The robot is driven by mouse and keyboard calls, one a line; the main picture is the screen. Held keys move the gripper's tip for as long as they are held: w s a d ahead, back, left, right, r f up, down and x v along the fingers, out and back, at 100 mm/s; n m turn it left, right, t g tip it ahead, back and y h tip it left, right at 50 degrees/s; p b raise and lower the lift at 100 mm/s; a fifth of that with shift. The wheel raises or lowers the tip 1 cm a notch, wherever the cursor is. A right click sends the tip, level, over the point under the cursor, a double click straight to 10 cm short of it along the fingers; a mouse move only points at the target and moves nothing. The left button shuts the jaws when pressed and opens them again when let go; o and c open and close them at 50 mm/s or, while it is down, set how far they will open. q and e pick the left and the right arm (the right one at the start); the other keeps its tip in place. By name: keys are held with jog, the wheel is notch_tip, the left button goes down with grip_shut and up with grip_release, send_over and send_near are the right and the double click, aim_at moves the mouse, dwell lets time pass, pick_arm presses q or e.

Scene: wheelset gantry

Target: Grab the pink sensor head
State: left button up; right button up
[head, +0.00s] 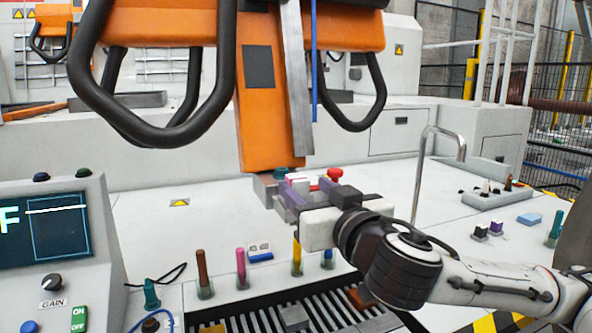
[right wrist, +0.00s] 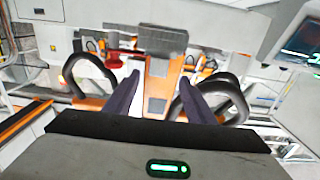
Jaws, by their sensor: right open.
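A small pink piece (head: 297,177) shows just below the foot of the orange column, behind my right gripper. It is mostly hidden, and I cannot tell whether it is the sensor head. I cannot make out anything pink in the right wrist view. My right gripper (head: 291,196) is close to the column's foot, its purple fingers pointing toward it. In the right wrist view the gripper (right wrist: 158,92) has its two fingers wide apart with nothing between them; the orange column (right wrist: 157,82) lies beyond. My left gripper is not in view.
A red knob (head: 334,174) stands close behind my gripper. Black loop handles (head: 215,75) hang beside the orange column (head: 262,110). A pink rod (head: 241,268) and other coloured rods stand in holders near the slotted grate (head: 320,312). The white bench is clear left of the column.

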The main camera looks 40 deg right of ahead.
aim_at(302, 187)
jog(key=shift+w, duration=0.1)
jog(key=x, duration=0.3)
jog(key=f+p+x, duration=0.1)
jog(key=x, duration=0.1)
jog(key=shift+d, duration=0.2)
jog(key=c, duration=1.2)
